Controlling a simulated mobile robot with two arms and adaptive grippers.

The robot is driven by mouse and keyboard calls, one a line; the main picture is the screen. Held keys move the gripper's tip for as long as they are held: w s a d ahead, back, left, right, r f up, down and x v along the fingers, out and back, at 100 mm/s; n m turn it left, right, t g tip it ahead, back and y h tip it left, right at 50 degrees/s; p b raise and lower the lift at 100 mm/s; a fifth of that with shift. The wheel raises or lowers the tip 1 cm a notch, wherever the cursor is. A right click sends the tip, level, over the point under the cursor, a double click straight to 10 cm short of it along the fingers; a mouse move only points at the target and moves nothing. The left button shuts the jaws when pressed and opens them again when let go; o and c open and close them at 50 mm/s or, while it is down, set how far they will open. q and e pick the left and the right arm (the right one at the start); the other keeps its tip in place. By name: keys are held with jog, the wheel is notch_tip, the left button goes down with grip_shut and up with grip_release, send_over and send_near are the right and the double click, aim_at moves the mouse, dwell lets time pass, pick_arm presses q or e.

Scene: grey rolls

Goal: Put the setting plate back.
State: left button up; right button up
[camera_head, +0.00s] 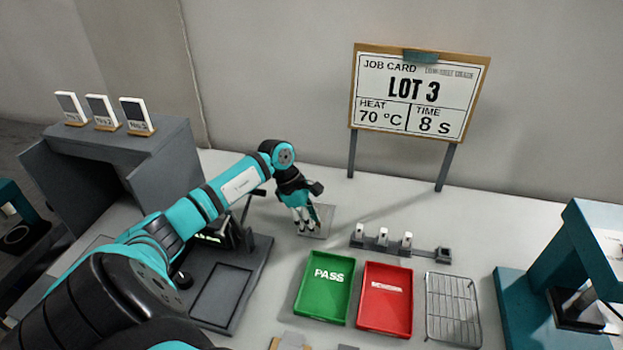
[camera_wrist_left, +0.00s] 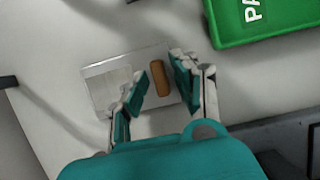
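The setting plate is likely the thin, clear-grey plate (camera_head: 325,213) lying on the table behind the green tray. In the left wrist view the plate (camera_wrist_left: 104,88) has a brown bar-shaped grip (camera_wrist_left: 160,78) on it. My left gripper (camera_head: 305,226) is over the plate, pointing down, and hides part of it. In the left wrist view my left gripper (camera_wrist_left: 160,72) is open, with one finger on each side of the brown grip. A gap shows on both sides of the grip. My right gripper is not in view.
A green PASS tray (camera_head: 324,287), a red tray (camera_head: 385,299) and a wire rack (camera_head: 453,308) stand to the right. A grey rail (camera_head: 420,251) with small white-topped pieces is behind them. A dark machine (camera_head: 222,296) stands left, a job card (camera_head: 419,92) behind.

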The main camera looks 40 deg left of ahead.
pick_arm(q)
jog(key=shift+o, duration=0.4)
jog(key=shift+r, duration=0.15)
jog(key=shift+a+r+p, duration=0.15)
jog(key=shift+r+p, duration=0.2)
jog(key=p+v, duration=0.4)
jog(key=v, duration=0.7)
jog(key=shift+s, duration=0.1)
